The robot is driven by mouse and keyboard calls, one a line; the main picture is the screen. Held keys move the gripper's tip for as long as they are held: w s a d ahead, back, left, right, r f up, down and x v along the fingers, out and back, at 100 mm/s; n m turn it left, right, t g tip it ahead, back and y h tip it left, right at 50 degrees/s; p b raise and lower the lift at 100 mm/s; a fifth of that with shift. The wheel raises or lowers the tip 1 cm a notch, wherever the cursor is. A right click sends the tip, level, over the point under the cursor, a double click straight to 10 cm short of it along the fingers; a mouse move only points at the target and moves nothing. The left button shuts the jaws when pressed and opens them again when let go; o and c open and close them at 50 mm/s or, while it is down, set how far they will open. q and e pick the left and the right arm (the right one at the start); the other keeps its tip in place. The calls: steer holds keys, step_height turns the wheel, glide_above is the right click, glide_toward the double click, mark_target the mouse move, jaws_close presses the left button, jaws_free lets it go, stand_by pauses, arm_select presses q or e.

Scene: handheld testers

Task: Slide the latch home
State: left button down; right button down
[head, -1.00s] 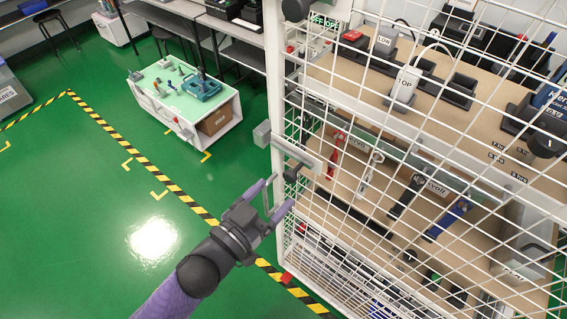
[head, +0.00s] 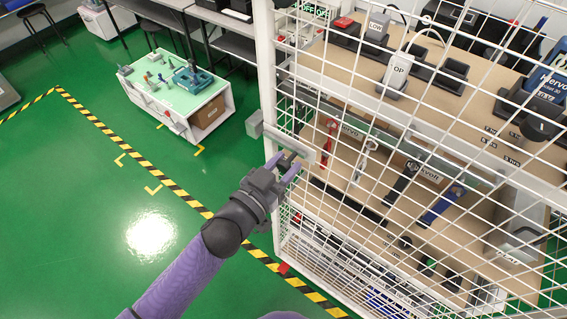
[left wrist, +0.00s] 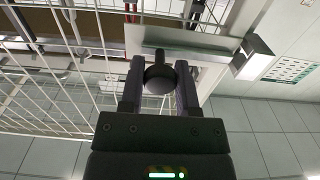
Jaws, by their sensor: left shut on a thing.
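The latch has a pale grey plate (head: 302,150) on the white mesh door, and a grey block (head: 254,124) stands on the post at its left. A dark round knob (left wrist: 160,78) sits on a short stem at the plate. My left gripper (head: 287,166) is shut on the knob; in the left wrist view its two fingers (left wrist: 159,88) stand on either side of it. The plate (left wrist: 190,43) and the block (left wrist: 253,58) also show there. I cannot tell whether a bolt enters the block. My right gripper is not in view.
The white mesh door (head: 400,150) covers shelves with tools and several testers (head: 397,72). A white cart with a green top (head: 170,80) stands at the back left. Green floor (head: 80,220) with striped tape (head: 120,145) is clear at the left.

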mark_target(273, 140)
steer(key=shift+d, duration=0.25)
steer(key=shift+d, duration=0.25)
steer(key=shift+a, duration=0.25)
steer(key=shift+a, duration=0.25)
arm_select(q)
steer(key=w+a, duration=0.1)
steer(key=a, duration=0.1)
steer(key=w+a, duration=0.2)
steer(key=shift+a, duration=0.15)
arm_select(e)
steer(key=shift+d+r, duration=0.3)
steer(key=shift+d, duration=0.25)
